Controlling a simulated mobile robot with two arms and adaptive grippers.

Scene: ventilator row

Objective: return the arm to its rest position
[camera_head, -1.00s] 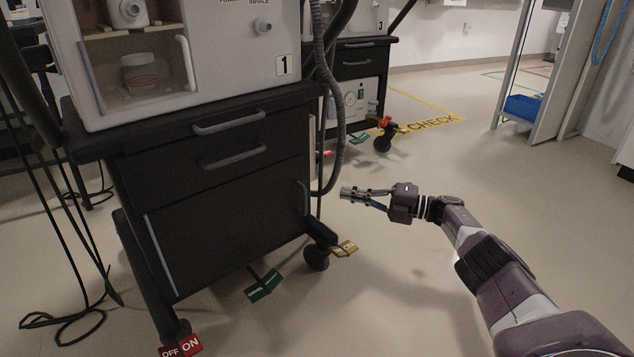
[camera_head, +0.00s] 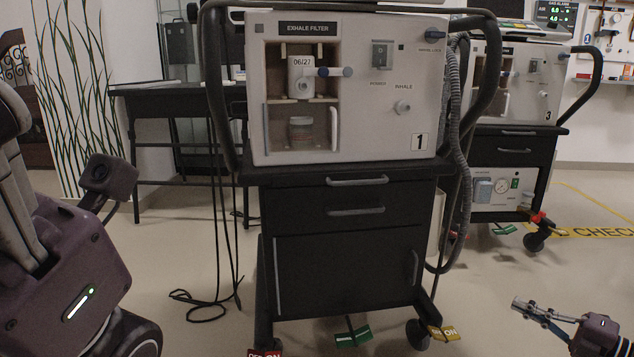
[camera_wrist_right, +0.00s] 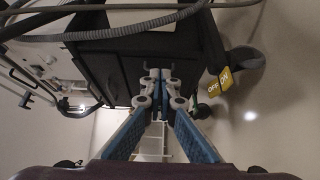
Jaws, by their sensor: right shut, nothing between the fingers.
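My right gripper (camera_head: 530,310) is at the lower right of the head view, low in front of the floor and to the right of the ventilator cart. It is shut and empty. In the right wrist view its fingertips (camera_wrist_right: 158,82) meet in front of the dark cart, touching nothing that I can make out.
Ventilator 1 (camera_head: 392,115) stands on a black drawer cart (camera_head: 345,245) with castors and coloured brake pedals. A yellow pedal (camera_head: 443,333) is left of my right gripper. Ventilator 3 (camera_head: 515,90) stands behind. Loose cables (camera_head: 200,300) lie on the floor left.

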